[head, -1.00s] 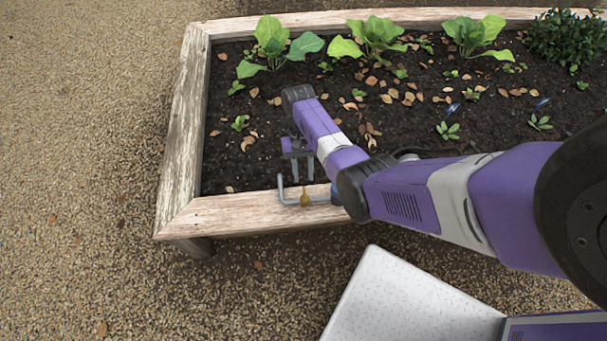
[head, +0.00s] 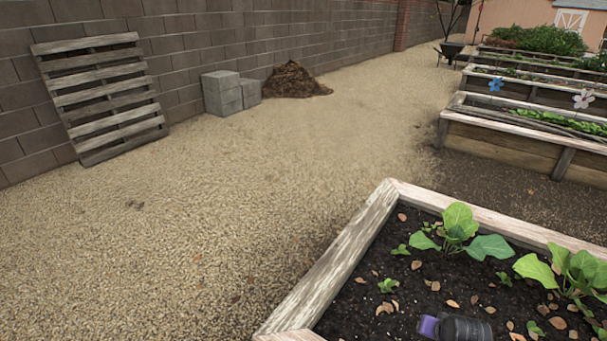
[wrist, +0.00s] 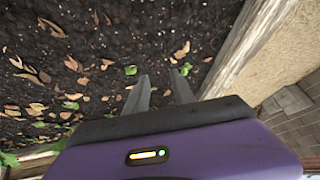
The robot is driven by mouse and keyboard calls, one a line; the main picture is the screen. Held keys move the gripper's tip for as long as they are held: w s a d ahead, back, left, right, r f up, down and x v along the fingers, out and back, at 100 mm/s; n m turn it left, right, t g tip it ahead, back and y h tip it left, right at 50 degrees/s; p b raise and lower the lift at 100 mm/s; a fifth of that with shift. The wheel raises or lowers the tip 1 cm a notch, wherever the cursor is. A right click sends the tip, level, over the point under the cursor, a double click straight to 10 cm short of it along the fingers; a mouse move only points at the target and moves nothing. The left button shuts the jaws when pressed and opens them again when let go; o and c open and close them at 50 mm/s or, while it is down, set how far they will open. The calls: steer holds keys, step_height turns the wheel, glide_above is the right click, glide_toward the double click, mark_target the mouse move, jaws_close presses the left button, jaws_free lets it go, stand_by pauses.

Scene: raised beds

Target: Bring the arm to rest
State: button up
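My gripper (wrist: 161,82) shows in the wrist view with its two grey fingers apart and nothing between them. It hangs over the dark soil of the raised bed (wrist: 100,45), beside the bed's wooden edge (wrist: 240,50). In the head view only a small purple and dark part of my arm shows at the bottom edge, over the soil of the near bed (head: 340,255). The fingers are out of that view.
Leafy plants (head: 459,228) and dry leaves are in the near bed. Open gravel (head: 190,240) lies to its left. A wooden pallet (head: 100,95), grey blocks (head: 226,92) and a soil heap (head: 291,80) stand along the wall. More beds (head: 510,138) lie behind.

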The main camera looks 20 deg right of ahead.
steer(key=s+a+r+n+t, duration=0.3)
steer(key=s+a+r+t, duration=0.2)
steer(key=s+a+r, duration=0.5)
steer(key=s+a+r+n+t, duration=0.3)
steer(key=s+a+r+t, duration=0.2)
steer(key=s+a+r, duration=0.5)
steer(key=s+a+r+n+y, duration=0.1)
steer(key=s+a+r, duration=0.3)
steer(key=s+r, duration=0.1)
steer(key=s+a+r+n+y+p, duration=0.1)
steer(key=s+a+r, duration=0.3)
steer(key=s, duration=0.3)
steer(key=shift+s+a+r+g+y, duration=0.2)
steer(key=shift+a+r+g+y, duration=0.05)
steer(key=shift+r+g+y, duration=0.15)
